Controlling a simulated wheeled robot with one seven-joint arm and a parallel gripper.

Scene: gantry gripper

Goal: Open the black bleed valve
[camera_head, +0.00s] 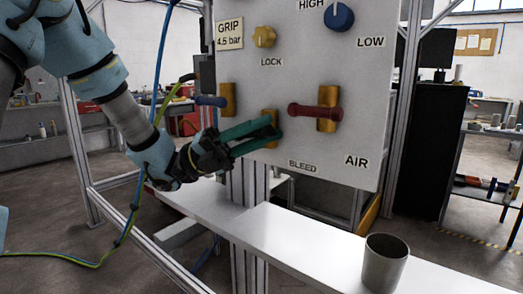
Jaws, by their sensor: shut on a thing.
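My gripper (276,127), with green fingers, reaches in from the left to the grey panel. Its fingertips are closed at the middle valve, whose brass body (270,114) shows above and behind them. The black bleed valve's handle is not clearly visible; the fingers hide it, so its angle cannot be told. The BLEED label (303,166) is on the panel below and to the right of the fingertips.
A yellow LOCK knob (264,37) and a blue dial (339,17) are above. A metal cup (385,262) stands on the white shelf (300,245).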

